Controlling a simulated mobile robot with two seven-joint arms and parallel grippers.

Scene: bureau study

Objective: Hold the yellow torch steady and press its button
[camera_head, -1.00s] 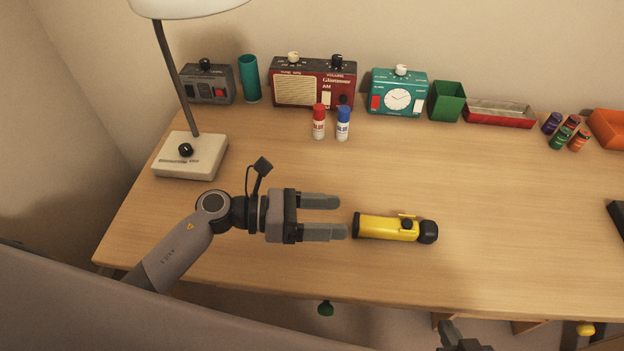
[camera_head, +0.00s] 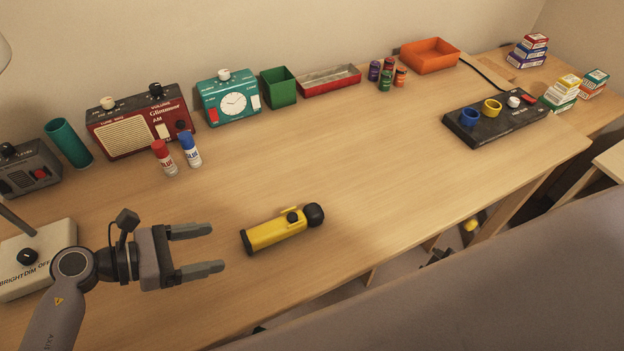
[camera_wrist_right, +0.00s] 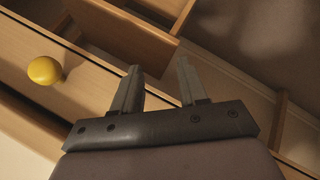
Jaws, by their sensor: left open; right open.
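The yellow torch (camera_head: 272,235) lies on its side on the desk, its black head pointing right and its black end cap to the left. A dark button sits on its upper side near the head. My left gripper (camera_head: 216,248) is open and empty, just left of the torch's end cap, with its fingers pointing towards it and a small gap between. My right gripper (camera_wrist_right: 160,67) is open and empty in the right wrist view, below the desk near a drawer front. Only its dark tips show past the desk's front edge in the head view.
A black panel (camera_head: 495,118) stands right. A yellow drawer knob (camera_wrist_right: 45,71) is near my right gripper. Desk right of the torch is clear.

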